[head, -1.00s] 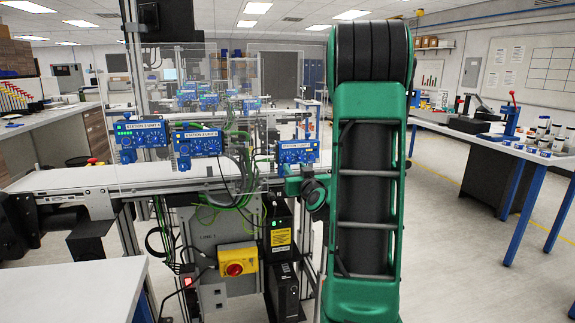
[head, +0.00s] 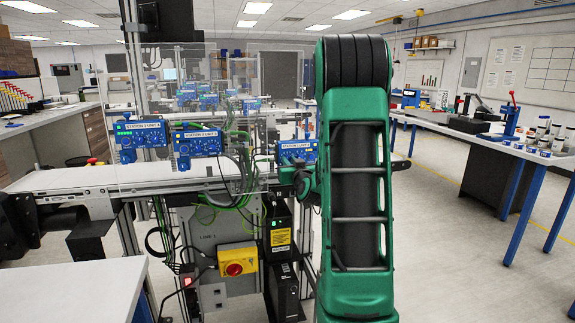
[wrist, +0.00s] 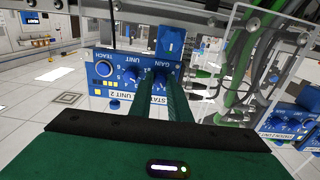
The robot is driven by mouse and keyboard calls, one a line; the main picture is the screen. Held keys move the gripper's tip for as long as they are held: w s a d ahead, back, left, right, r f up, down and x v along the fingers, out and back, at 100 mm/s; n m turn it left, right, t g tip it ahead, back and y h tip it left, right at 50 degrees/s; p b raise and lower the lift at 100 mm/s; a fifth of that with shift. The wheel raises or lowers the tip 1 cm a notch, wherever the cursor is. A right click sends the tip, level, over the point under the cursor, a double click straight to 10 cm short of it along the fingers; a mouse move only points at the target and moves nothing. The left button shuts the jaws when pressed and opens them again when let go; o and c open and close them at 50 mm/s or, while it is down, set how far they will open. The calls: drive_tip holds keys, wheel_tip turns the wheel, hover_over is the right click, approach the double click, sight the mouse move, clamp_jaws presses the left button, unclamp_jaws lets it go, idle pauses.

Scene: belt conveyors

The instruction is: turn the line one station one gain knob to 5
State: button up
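A blue control unit (wrist: 110,75) with dials marked TEACH, UNIT and GAIN fills the upper middle of the wrist view. It is also the rightmost near unit (head: 296,151) in the head view, partly hidden by my arm. Its label shows "UNIT 2" in the wrist view, with the station part covered by my fingers. The gain knob (wrist: 161,75) is at the fingertips and mostly hidden. My gripper (wrist: 162,88) has its two green fingers a little apart, tips at the knob. I cannot tell whether they press on it. The knob's setting is not readable.
A clear panel (wrist: 250,60) with green cables behind it stands close to the right of my fingers. Two more blue units (head: 140,140) (head: 197,143) hang to the left along the conveyor (head: 80,180). A red and yellow switch (head: 236,268) sits below.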

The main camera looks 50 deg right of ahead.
drive_tip(key=shift+a, duration=0.1)
clamp_jaws()
idle(0.3)
drive_tip(key=shift+w+a+m, duration=0.1)
drive_tip(key=shift+m, duration=0.4)
drive_tip(key=m, duration=1)
drive_tip(key=shift+a+m, duration=0.1)
drive_tip(key=shift+m, duration=0.2)
idle(0.3)
